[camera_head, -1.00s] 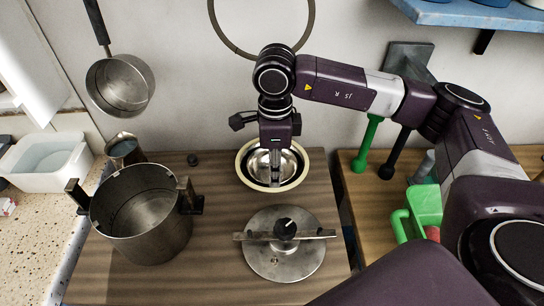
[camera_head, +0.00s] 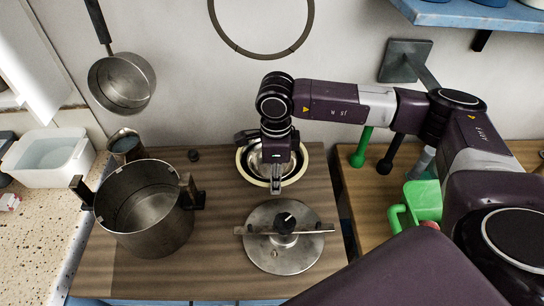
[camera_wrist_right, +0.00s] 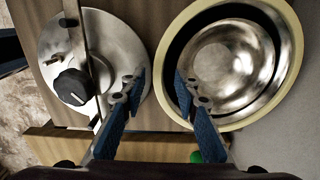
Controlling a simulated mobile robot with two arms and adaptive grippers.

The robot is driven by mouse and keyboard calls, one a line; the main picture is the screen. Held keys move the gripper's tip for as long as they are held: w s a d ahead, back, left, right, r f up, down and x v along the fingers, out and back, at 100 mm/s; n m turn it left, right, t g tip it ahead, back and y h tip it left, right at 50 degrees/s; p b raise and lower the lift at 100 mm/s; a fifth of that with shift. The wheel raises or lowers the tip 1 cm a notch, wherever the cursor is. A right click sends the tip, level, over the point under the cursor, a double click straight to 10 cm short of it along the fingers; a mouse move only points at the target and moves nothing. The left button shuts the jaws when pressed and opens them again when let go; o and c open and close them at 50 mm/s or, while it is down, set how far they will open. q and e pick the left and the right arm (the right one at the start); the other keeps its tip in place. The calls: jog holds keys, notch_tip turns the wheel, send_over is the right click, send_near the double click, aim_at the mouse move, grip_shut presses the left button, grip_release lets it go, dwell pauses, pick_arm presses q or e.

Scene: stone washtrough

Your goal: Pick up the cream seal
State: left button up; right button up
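The cream seal (camera_head: 306,160) is a pale ring around a shiny metal bowl at the back middle of the wooden worktop. It also shows at the right of the right wrist view (camera_wrist_right: 159,72). My right gripper (camera_head: 276,188) is over the front part of the ring and hides some of it. In the right wrist view my right gripper (camera_wrist_right: 159,88) is open and empty, with the ring's near rim showing between its two fingertips. I cannot tell the height of the fingertips over the rim. My left gripper is not in view.
A round metal lid (camera_head: 284,255) with a crossbar and black knob lies in front of the ring. A metal pot (camera_head: 145,235) stands to the left. A green container (camera_head: 422,200) is on the right. A wall hoop (camera_head: 262,52) hangs behind.

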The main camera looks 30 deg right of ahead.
jog(key=shift+f+b, duration=0.25)
jog(key=shift+b, duration=0.1)
jog(key=shift+c, duration=0.6)
grip_shut()
